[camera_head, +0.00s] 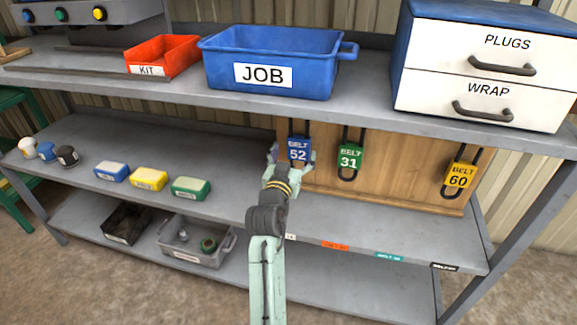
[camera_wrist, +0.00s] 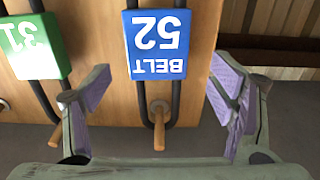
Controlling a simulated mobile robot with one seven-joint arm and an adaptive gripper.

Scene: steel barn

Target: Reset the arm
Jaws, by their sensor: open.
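My gripper (camera_head: 291,163) is at the wooden board (camera_head: 400,150) on the middle shelf, in front of the blue BELT 52 tag (camera_head: 299,149). In the wrist view my gripper (camera_wrist: 160,98) is open. Its two purple-padded fingers stand apart on either side of the BELT 52 tag (camera_wrist: 157,45), with a gap to each side. The tag shows upside down there, on a dark loop over a wooden peg (camera_wrist: 158,125). The green BELT 31 tag (camera_head: 349,157) hangs to the right in the head view, and the yellow BELT 60 tag (camera_head: 460,177) hangs farther right.
The top shelf holds a red KIT bin (camera_head: 162,55), a blue JOB bin (camera_head: 270,65) and a drawer unit (camera_head: 485,60). Blue, yellow (camera_head: 149,179) and green blocks lie on the middle shelf at left. The lower shelf's right side is clear.

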